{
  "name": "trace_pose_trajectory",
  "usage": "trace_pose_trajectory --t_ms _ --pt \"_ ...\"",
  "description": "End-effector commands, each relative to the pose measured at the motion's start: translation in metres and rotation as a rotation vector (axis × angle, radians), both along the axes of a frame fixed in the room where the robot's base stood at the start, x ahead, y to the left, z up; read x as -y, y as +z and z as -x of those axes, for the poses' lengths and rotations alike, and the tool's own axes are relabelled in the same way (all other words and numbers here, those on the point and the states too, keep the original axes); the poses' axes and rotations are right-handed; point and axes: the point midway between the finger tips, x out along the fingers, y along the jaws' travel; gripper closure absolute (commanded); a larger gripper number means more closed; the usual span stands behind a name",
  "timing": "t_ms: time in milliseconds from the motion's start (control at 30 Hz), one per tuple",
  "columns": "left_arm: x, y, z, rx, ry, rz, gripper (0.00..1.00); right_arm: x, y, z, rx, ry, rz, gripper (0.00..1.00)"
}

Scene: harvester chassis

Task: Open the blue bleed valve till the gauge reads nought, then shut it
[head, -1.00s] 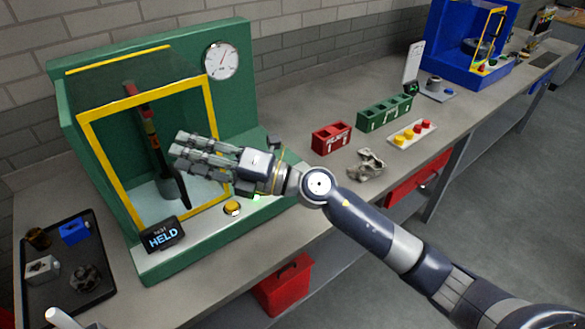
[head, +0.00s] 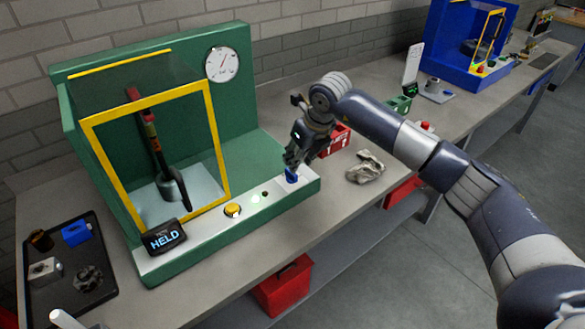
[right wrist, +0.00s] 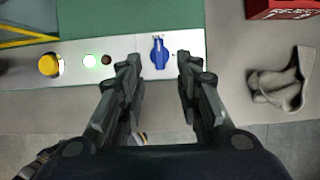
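The blue bleed valve (head: 292,176) sits at the right end of the white front strip of the green test stand (head: 255,160). My right gripper (head: 292,163) is just above it, pointing down. In the right wrist view the valve's blue handle (right wrist: 158,53) lies between the two spread fingers (right wrist: 159,64), with a gap on each side. The right gripper is open and empty. The round white gauge (head: 222,65) is on the stand's back panel; its needle is too small to read surely. The display (head: 164,237) reads HELD.
A yellow button (head: 233,210) and a lit green lamp (head: 256,198) share the strip. A red bin (right wrist: 285,8) and a crumpled grey rag (head: 366,167) lie to the right. A black parts tray (head: 105,293) is at the left. The yellow-framed guard encloses the stand's chamber.

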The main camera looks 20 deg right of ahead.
Motion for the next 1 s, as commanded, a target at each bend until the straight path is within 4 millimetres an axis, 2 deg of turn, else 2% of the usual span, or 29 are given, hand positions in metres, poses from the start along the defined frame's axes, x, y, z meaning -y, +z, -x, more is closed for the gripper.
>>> trace_pose_trajectory --t_ms 33,200,400,800,933,1000 --pt "0.000 0.007 0.000 0.000 0.000 0.000 1.00 -0.002 -0.007 -0.003 -0.005 0.000 0.000 0.68" --pt "0.000 0.017 0.000 0.000 0.000 0.000 1.00 -0.007 -0.038 -0.014 -0.005 0.001 -0.002 0.68" --pt "0.000 0.023 0.000 -0.001 0.000 0.000 1.00 -0.010 -0.061 -0.024 -0.002 0.001 -0.002 0.68" --pt "0.000 0.023 0.001 -0.001 0.000 0.000 1.00 -0.010 -0.069 -0.026 0.000 0.002 -0.002 0.68" --pt "0.000 0.023 0.001 -0.002 0.000 0.000 1.00 -0.010 -0.068 -0.026 0.000 0.002 -0.003 0.98" --pt "0.000 0.023 0.001 -0.002 0.000 0.000 1.00 -0.010 -0.068 -0.026 0.000 0.002 -0.003 1.00"
